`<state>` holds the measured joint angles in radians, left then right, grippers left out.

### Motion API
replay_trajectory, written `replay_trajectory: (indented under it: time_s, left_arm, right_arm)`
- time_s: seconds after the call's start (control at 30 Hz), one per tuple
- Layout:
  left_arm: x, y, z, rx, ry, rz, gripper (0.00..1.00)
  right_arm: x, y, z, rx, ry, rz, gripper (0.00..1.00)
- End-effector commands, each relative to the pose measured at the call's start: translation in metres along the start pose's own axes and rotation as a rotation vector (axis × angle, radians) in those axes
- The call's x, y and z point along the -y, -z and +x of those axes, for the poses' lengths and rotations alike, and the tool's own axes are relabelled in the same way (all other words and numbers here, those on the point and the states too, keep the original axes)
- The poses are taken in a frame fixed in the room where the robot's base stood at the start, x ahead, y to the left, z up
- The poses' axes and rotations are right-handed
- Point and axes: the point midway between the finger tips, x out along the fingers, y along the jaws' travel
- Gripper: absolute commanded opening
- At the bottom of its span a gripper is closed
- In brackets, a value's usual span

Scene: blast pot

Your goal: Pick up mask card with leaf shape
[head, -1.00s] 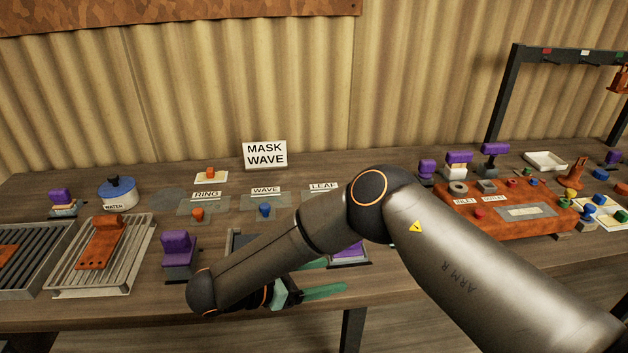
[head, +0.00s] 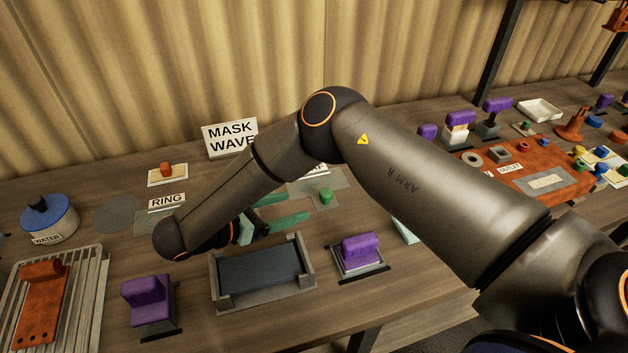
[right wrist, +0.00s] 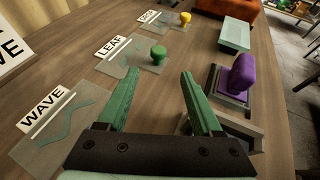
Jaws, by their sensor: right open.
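The leaf mask card is a clear plate with a green knob (head: 326,196), lying flat on the table; its label is partly hidden by my right arm in the head view. In the right wrist view, the leaf card (right wrist: 118,68) shows its LEAF label and green knob, just beyond my fingertips. My right gripper (head: 297,205) has green fingers, spread apart and empty, left of the green knob in the head view. It also shows in the right wrist view (right wrist: 158,82). My left gripper is out of view.
The wave card (right wrist: 55,125) lies left of my fingers, and a yellow-knobbed card (right wrist: 165,22) lies beyond the leaf card. A grey tray (head: 222,290) and purple-handled blocks (head: 147,300) stand in front. A sign (head: 230,138) behind reads MASK WAVE.

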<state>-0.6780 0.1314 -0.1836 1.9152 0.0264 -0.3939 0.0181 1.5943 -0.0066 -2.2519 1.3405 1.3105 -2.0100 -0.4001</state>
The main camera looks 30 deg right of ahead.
Motion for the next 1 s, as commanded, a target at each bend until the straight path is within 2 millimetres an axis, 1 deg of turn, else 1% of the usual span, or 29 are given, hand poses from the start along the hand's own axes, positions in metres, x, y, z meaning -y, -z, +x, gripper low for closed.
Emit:
replay_trajectory:
  time_s: [0.03, 0.2, 0.47, 0.63, 0.7, 0.83, 1.0]
  left_arm:
    - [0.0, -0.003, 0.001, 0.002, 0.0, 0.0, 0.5]
    - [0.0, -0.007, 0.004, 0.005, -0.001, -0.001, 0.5]
    - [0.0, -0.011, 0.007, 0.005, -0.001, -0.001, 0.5]
    - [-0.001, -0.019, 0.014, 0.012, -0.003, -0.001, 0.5]
    - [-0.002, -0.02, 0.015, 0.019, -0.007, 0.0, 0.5]
    - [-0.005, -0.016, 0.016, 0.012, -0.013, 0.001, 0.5]
    - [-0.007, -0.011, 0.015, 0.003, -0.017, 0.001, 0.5]
  right_arm:
    - [0.002, 0.002, 0.012, -0.002, 0.007, -0.002, 0.67]
    - [0.001, 0.002, 0.041, -0.002, 0.006, -0.002, 0.67]
    - [0.0, 0.004, 0.061, -0.002, 0.003, -0.002, 0.67]
    - [-0.003, 0.01, 0.088, -0.002, 0.007, 0.0, 0.67]
    - [-0.004, 0.008, 0.097, -0.002, 0.005, -0.001, 0.67]
    - [-0.004, 0.007, 0.105, -0.002, 0.002, 0.0, 0.67]
    - [-0.004, 0.006, 0.106, -0.001, 0.0, -0.001, 0.67]
